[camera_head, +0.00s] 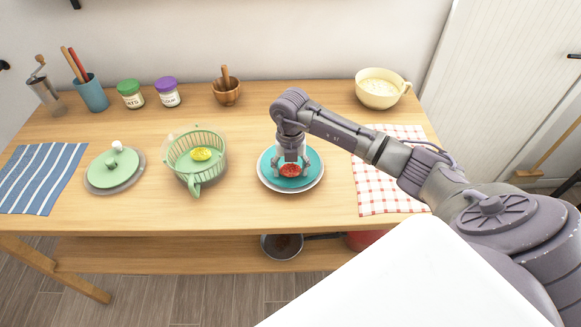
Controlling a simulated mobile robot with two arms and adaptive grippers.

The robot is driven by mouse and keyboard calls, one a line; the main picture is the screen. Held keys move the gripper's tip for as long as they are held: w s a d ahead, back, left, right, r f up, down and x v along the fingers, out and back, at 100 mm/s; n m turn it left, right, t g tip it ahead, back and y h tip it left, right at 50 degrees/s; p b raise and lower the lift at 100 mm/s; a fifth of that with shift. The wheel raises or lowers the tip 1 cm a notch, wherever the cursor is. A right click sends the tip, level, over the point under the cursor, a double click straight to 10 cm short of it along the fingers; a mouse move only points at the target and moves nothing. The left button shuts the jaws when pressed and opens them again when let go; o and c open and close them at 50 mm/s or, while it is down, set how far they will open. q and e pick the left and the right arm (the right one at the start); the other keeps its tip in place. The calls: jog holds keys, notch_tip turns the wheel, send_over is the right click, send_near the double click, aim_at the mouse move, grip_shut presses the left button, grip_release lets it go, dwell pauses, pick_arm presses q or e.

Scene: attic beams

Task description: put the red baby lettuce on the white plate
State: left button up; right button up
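The red baby lettuce (290,171) is a small red piece lying on a teal surface on the white plate. The white plate (291,190) shows as a pale rim around the teal round (268,173), right of the table's middle. My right gripper (291,172) points down over the plate. Its two fingers stand spread on either side of the red piece, and they look apart from it. The wrist hides part of the plate's far side. My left gripper is not in view.
A green salad spinner basket (185,166) with a yellow piece (201,154) stands left of the plate, its lid (112,165) farther left. Jars, a wooden mortar (226,94) and a cream bowl (378,94) line the back. A checked cloth (375,190) lies at right.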

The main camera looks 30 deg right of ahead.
aim_at(290, 167)
jog(key=o, duration=0.4)
jog(key=shift+c, duration=0.2)
jog(key=shift+r, duration=0.55)
notch_tip(290, 167, up, 11)
jog(key=b, duration=0.3)
